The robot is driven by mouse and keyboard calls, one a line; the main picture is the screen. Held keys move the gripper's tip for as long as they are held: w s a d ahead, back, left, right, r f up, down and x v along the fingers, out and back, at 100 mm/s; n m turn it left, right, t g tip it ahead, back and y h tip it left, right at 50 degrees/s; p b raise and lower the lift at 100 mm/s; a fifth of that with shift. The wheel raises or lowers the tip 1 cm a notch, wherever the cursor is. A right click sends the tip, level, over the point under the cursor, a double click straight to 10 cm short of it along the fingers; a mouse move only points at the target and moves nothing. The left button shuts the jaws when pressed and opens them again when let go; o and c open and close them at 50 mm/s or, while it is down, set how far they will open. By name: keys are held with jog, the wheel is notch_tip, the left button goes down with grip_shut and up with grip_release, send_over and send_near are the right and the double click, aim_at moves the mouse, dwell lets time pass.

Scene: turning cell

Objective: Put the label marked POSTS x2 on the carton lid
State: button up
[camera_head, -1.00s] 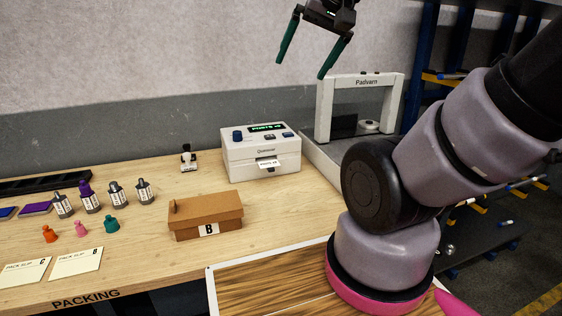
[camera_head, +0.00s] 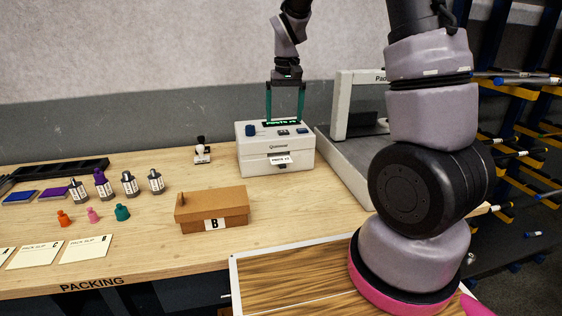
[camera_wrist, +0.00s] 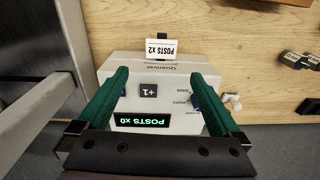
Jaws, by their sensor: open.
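A white label marked POSTS x2 (camera_head: 281,160) sticks out of the front slot of the white label printer (camera_head: 250,156). In the wrist view the label (camera_wrist: 160,47) reads upside down, beyond the printer's top (camera_wrist: 160,101). The brown carton lid (camera_head: 212,196) covers the carton marked B, left of the printer and nearer the bench front. My gripper (camera_head: 285,120) is open and empty, pointing down over the printer. In the wrist view its green fingers (camera_wrist: 159,74) are spread above the printer's top and short of the label.
Several small bottles (camera_head: 103,184) and coloured caps (camera_head: 93,215) stand at left, near pack slips (camera_head: 84,249). A small dark-and-white item (camera_head: 202,152) stands left of the printer. A white-framed machine (camera_head: 341,105) is close on the right. Bare bench separates printer and carton.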

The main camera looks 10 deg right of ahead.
send_over(281, 160)
notch_tip(281, 160, down, 8)
jog(key=shift+r, duration=0.25)
jog(key=shift+f, duration=3.1)
jog(key=shift+f, duration=0.25)
